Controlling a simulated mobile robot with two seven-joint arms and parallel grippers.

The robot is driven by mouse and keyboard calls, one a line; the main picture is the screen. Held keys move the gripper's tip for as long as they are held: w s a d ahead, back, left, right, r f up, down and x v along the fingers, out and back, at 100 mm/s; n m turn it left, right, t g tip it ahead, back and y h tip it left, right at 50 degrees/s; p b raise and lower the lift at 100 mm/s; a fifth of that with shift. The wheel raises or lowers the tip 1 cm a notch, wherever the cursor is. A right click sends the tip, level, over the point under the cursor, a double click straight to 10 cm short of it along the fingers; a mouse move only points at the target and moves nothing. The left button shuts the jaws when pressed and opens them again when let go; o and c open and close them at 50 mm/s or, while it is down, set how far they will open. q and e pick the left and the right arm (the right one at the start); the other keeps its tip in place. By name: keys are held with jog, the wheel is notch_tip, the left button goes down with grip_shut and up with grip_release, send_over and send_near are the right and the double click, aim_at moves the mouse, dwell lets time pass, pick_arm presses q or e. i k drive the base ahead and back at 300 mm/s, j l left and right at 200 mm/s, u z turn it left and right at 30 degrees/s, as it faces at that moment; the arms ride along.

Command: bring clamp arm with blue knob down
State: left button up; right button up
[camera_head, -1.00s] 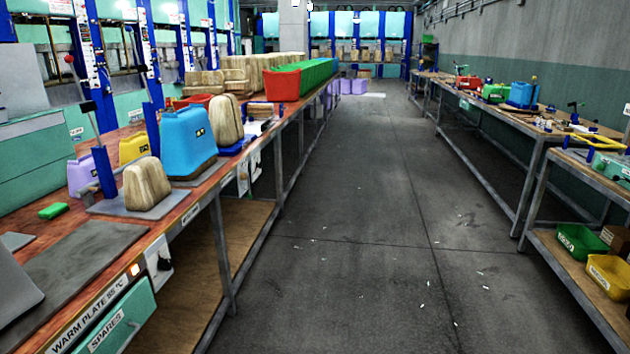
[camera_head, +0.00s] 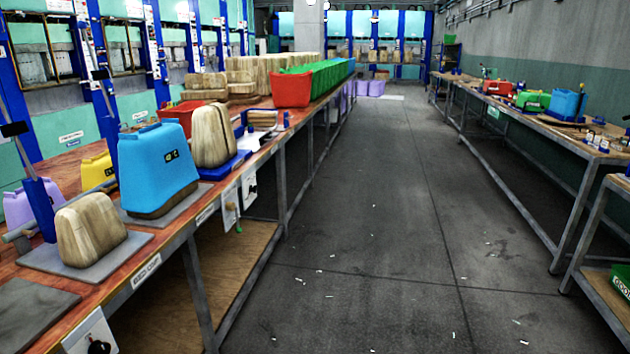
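Neither of my grippers is in view. At the left edge of the bench, a clamp has a blue post (camera_head: 40,208) beside a wooden block (camera_head: 88,230) on a grey plate. A dark tip (camera_head: 14,130) shows on its raised rod. Behind the blue case, a second raised rod carries a dark tip (camera_head: 100,74). I cannot make out a blue knob on either one.
The wooden bench (camera_head: 150,268) runs along the left and holds a blue case (camera_head: 157,168), another wooden block (camera_head: 213,136) and a red bin (camera_head: 291,89). A workbench (camera_head: 590,149) stands on the right.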

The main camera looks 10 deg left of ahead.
aim_at(97, 75)
jog(key=i+l+u, duration=0.1)
jog(key=i+u, duration=0.2)
jog(key=i, duration=0.2)
jog(key=i+l+u, duration=0.2)
jog(key=i+u, duration=0.15)
jog(key=i, duration=0.15)
